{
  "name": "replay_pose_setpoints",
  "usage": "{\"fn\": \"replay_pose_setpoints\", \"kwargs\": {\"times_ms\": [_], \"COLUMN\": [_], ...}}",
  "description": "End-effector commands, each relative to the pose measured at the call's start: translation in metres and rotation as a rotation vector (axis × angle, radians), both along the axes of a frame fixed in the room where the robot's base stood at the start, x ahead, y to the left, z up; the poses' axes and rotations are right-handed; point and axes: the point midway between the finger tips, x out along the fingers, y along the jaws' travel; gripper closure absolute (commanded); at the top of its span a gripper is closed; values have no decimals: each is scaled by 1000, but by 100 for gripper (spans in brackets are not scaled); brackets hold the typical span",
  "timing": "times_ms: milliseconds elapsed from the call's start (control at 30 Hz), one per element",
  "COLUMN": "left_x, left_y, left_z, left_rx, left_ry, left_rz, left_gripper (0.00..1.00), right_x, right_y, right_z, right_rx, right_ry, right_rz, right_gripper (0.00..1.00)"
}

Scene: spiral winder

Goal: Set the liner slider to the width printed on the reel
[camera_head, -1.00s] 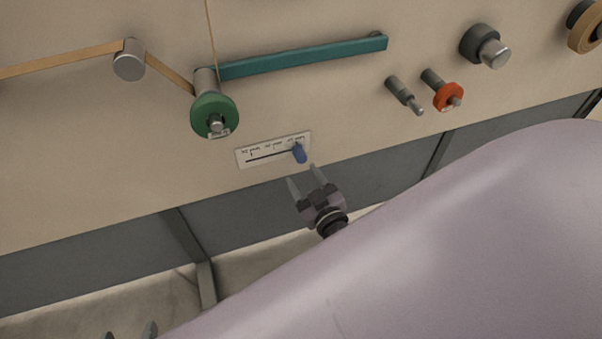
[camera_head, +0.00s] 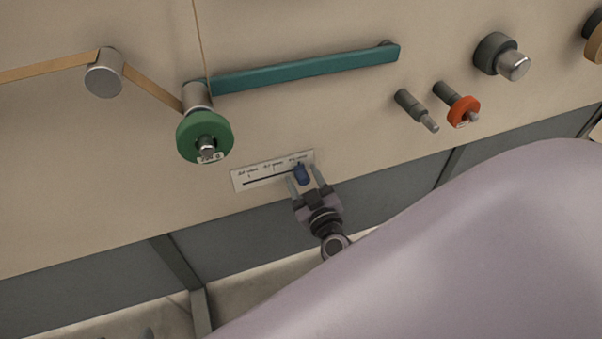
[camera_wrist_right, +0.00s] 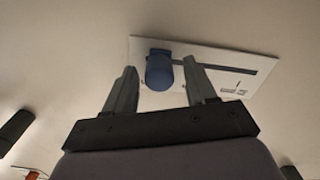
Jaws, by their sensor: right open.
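The liner slider is a blue knob (camera_head: 302,174) at the right end of a dark slot on a white scale plate (camera_head: 262,177); the plate's print is too small to read. My right gripper (camera_head: 304,178) is open, its fingers on either side of the knob. In the right wrist view the blue knob (camera_wrist_right: 159,71) shows between the two apart fingertips, with gaps to them. The green reel (camera_head: 204,136) is on its spindle at the upper left, with a small white label (camera_head: 210,157) whose print I cannot read. At most a fingertip of my left gripper shows at the bottom edge.
A teal bar (camera_head: 305,69) runs above the plate. A tan band (camera_head: 45,72) passes over a metal roller (camera_head: 104,76). A grey peg (camera_head: 417,110), a red disc (camera_head: 463,111) and a dark knob (camera_head: 497,55) stick out at the right. The panel around the plate is clear.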

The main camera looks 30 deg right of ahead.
Motion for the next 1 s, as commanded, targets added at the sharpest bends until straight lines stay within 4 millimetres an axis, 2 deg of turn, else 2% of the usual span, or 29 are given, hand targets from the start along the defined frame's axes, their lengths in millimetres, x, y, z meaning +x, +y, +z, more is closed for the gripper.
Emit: {"fn": "replay_pose_setpoints", "kwargs": {"times_ms": [400, 433, 600, 833, 1000], "left_x": [0, 0, 0, 1, 1], "left_y": [-2, -2, -2, -2, 3], "left_z": [0, 0, 1, 6, 14], "left_rx": [-10, -10, -12, -8, 6], "left_ry": [2, 1, 0, -4, -3], "left_rz": [-2, -2, -3, -2, 9], "left_gripper": [31, 31, 31, 31, 31], "right_x": [1, 1, 1, 3, 10], "right_y": [0, 0, 0, 8, 39], "right_z": [0, 0, 0, 1, 4], "right_rx": [0, 0, 0, -1, 1], "right_ry": [0, 0, 0, 2, 3], "right_rz": [0, 0, 0, -2, 1], "right_gripper": [44, 47, 100, 100, 100]}}
